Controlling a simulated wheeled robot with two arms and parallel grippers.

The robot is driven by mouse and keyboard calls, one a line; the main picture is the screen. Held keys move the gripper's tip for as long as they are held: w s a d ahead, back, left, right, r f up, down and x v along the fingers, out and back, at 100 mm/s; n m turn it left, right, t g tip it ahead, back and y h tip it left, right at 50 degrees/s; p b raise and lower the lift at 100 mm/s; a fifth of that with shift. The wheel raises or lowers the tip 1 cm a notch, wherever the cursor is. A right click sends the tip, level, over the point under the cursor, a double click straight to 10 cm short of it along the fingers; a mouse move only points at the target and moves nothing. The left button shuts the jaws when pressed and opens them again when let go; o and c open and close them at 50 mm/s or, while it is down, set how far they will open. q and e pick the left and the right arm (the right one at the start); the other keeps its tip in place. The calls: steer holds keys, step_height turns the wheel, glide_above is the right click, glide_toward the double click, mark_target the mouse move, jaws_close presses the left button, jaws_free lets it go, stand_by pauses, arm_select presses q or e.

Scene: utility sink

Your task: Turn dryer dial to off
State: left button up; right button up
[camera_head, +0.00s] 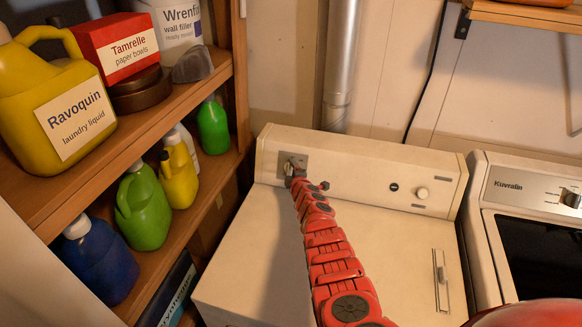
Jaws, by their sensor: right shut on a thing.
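The white dryer (255,240) stands in the middle, with a raised control panel (360,178) along its back. A grey dial plate (289,160) is at the panel's left end. My right arm reaches in from the lower right, and my right gripper (292,176) is at this plate, shut on the dryer dial. The dial is mostly hidden by the gripper, so its setting cannot be read. My left gripper is not in view.
Wooden shelves (150,118) with detergent bottles stand close on the left. A silver duct (340,65) rises behind the dryer. A second appliance (525,180) labelled Kuvralin stands on the right.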

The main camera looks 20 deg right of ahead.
steer(key=shift+n, duration=0.4)
steer(key=o, duration=1.4)
steer(key=shift+c, duration=0.2)
